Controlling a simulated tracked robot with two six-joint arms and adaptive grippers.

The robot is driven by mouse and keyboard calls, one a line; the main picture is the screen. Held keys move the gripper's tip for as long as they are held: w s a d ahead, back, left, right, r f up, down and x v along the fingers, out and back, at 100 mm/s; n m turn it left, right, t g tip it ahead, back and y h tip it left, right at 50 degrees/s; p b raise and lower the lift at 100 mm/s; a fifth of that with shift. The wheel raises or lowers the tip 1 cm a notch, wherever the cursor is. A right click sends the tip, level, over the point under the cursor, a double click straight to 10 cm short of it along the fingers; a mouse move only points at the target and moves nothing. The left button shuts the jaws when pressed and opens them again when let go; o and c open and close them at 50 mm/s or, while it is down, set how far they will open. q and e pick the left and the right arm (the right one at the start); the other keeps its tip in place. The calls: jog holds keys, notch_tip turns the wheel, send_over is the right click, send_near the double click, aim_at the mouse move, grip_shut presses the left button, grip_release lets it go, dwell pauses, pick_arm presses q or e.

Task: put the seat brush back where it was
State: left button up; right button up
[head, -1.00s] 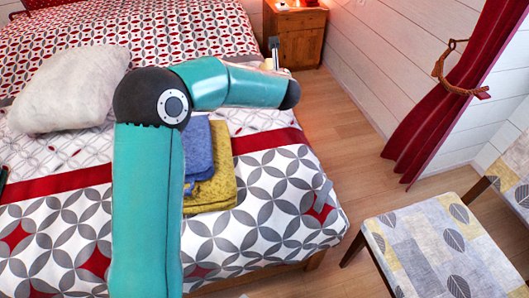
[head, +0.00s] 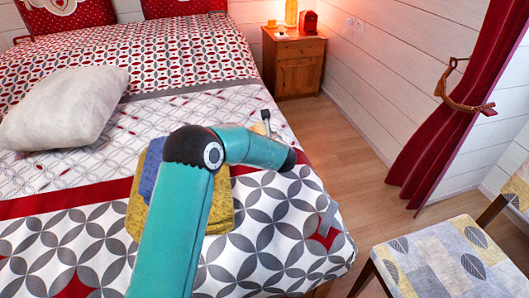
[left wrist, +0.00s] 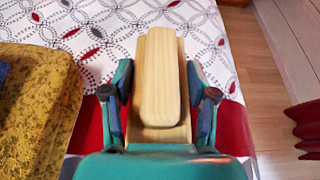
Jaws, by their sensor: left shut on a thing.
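The seat brush (left wrist: 160,75) is a pale wooden block, seen from above in the left wrist view. My left gripper (left wrist: 160,92) is shut on it, a finger at each side. Bristles cannot be seen. The brush is over the bed's white patterned cover; whether it touches the cover I cannot tell. In the head view my left gripper (head: 264,124) is mostly hidden behind my arm, above the bed's right side. My right gripper is not in view.
Folded yellow (head: 135,218) and blue (head: 150,168) towels lie on the bed (head: 60,250), partly behind my arm. A pillow (head: 65,108) lies left. A nightstand (head: 293,65) with a lamp stands at the back. A chair (head: 440,262) is at right; floor (head: 345,150) between is clear.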

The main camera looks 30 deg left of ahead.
pick_arm(q)
jog(key=shift+f+b, duration=0.4)
jog(key=shift+f, duration=2.05)
jog(key=shift+f, duration=0.15)
jog(key=o, duration=1.3)
jog(key=shift+o, duration=0.2)
